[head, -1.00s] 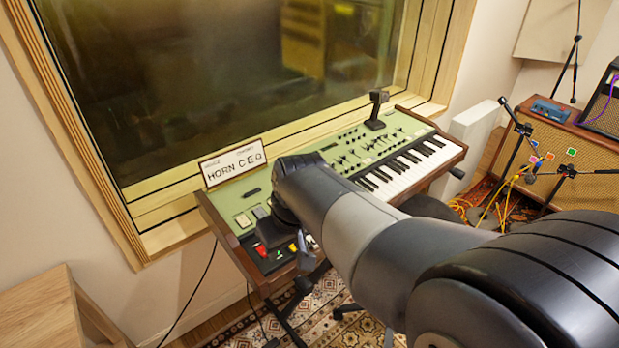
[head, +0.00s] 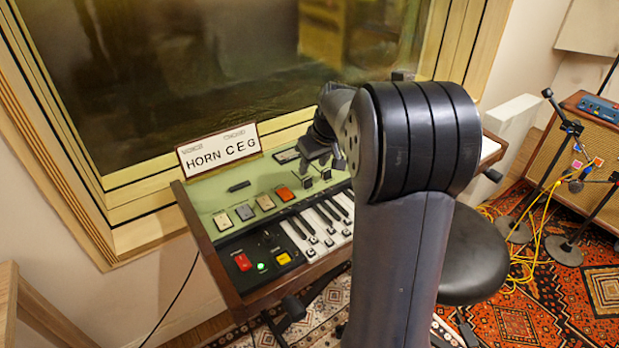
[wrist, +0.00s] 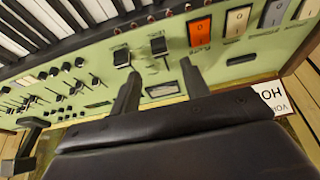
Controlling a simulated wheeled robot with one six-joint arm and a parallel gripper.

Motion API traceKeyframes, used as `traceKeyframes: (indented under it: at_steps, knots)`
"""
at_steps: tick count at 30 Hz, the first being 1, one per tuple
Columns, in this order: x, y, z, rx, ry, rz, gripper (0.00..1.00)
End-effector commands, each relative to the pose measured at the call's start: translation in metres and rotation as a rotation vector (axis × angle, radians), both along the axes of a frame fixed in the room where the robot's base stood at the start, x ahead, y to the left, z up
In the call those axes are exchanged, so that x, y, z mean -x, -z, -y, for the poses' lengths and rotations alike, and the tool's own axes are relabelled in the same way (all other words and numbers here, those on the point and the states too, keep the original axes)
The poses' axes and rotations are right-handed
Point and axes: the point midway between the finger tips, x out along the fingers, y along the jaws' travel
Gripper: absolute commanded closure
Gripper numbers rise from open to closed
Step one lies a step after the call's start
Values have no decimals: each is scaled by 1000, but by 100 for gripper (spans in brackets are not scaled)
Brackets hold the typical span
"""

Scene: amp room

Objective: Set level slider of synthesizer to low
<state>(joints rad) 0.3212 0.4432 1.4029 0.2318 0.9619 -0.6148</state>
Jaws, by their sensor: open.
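The green-panelled synthesizer (head: 208,196) stands below the window, with white and black keys along its front. In the wrist view, two black slider caps, a left one (wrist: 122,58) and a right one (wrist: 158,46), sit on the panel (wrist: 100,70) between the keys and my gripper (wrist: 160,76). My gripper is open and empty, its fingers apart just short of these caps. I cannot read which slider is the level one. In the head view my gripper (head: 327,152) is over the panel, partly hidden by my arm.
The orange button (wrist: 200,30) and pale rocker switches (wrist: 237,20) lie right of the caps in the wrist view. A sign reading HORN C.E.G (head: 220,147) stands at the panel's back. A black stool (head: 473,262) is on the right.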

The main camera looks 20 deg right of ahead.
Motion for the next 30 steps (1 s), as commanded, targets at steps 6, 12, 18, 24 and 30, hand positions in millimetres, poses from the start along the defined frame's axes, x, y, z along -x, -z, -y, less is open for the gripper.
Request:
traceKeyframes:
  at_steps: [6, 12, 18, 24, 30]
  knots:
    - [-15, 40, -4, -1, -1, -4, 56]
    - [-23, 59, -5, 0, 0, -1, 56]
    - [-25, 63, -5, 0, 0, 0, 56]
    - [-25, 63, -5, 0, 0, 0, 60]
    - [-25, 62, -5, 0, 0, 0, 76]
